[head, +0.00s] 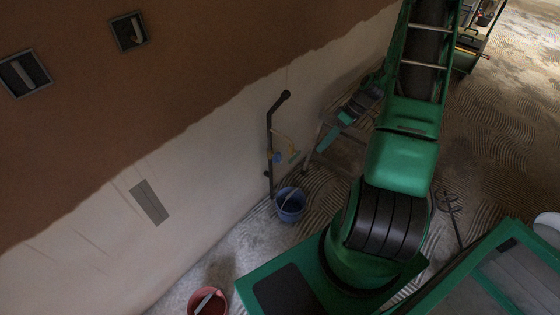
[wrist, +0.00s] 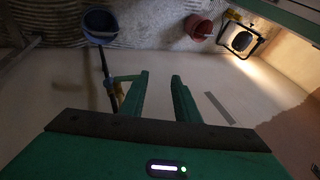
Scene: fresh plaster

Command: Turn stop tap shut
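The stop tap (head: 276,156) is a small blue fitting on a dark upright pipe (head: 269,130) against the pale wall, with a yellowish part curving off to its right. In the wrist view the tap (wrist: 117,91) shows blue, just left of my left finger, on the same dark pipe. My gripper (head: 331,131) is right of the tap in the head view. In the wrist view its two green fingers (wrist: 160,75) stand apart with nothing between them. The tap is outside the fingers; I cannot tell whether the left finger touches it. The tap is partly hidden behind that finger.
A blue bucket (head: 290,205) stands on the floor below the pipe. A red bucket (head: 208,302) stands nearer, at the bottom. A grey plate (head: 149,202) is on the wall. A grey stand (head: 322,145) is near my gripper.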

